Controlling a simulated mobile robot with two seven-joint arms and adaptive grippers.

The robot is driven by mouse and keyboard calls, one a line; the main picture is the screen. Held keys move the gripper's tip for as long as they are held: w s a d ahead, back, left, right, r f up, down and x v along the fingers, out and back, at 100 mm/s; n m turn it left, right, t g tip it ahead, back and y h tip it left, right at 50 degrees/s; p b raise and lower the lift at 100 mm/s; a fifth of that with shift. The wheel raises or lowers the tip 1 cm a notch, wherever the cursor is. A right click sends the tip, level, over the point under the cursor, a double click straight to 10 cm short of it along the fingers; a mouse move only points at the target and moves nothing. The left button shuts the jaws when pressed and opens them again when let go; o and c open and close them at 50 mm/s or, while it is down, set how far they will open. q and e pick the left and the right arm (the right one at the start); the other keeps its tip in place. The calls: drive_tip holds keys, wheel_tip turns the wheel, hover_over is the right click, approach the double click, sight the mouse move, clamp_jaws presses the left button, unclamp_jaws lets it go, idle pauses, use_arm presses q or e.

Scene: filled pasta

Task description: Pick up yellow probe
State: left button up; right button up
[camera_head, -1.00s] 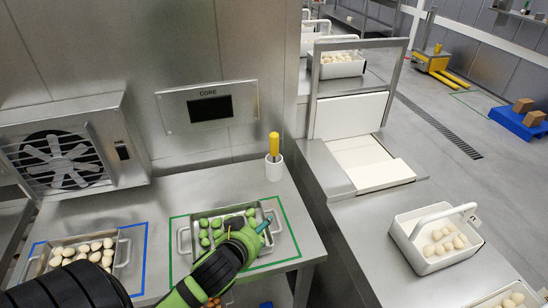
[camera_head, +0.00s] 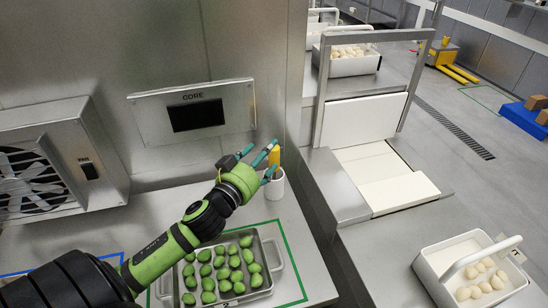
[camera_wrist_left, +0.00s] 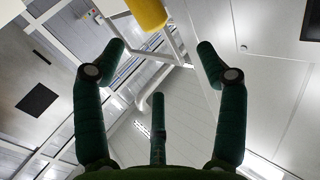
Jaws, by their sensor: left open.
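The yellow probe (camera_head: 274,157) stands upright in a white cup (camera_head: 277,186) on the steel counter, below the CORE panel. My left gripper (camera_head: 266,158) is open beside the probe handle, with its fingers pointing at it and partly covering it. In the left wrist view, the yellow handle (camera_wrist_left: 147,12) shows at the top edge, beyond the fingertips. There the fingers of my left gripper (camera_wrist_left: 160,58) are spread with nothing between them. Whether any finger touches the probe cannot be told. My right gripper is not in view.
A metal tray (camera_head: 277,262) of green filled pasta sits in a green outline in front of the cup. A fan unit (camera_head: 85,140) stands on the counter at left. The steel wall is close behind the cup. A white tub (camera_head: 432,275) of pale pieces stands at right.

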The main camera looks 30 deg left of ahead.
sight(274, 158)
use_arm(q)
wheel_tip(274, 158, down, 4)
drive_tip(key=b, duration=0.2)
drive_tip(key=shift+b, duration=0.3)
drive_tip(key=shift+s+d+f+b, duration=0.25)
drive_tip(key=shift+f+b, duration=0.15)
drive_tip(key=shift+b, duration=0.25)
drive_tip(key=w, duration=0.2)
drive_tip(key=w+p, duration=0.1)
drive_tip(key=w, duration=0.1)
drive_tip(key=w+a+p, duration=0.1)
drive_tip(key=w, duration=0.1)
drive_tip(key=shift+w, duration=0.15)
drive_tip(key=shift+w+f, duration=0.1)
drive_tip(key=shift+w, duration=0.3)
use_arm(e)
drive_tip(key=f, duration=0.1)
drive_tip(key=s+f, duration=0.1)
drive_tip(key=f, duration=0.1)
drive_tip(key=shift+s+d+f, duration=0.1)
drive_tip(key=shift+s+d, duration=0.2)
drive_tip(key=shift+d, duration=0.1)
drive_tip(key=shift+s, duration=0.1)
use_arm(q)
drive_tip(key=shift+s, duration=0.1)
drive_tip(key=c, duration=1.2)
drive_tip(key=shift+c, duration=0.6)
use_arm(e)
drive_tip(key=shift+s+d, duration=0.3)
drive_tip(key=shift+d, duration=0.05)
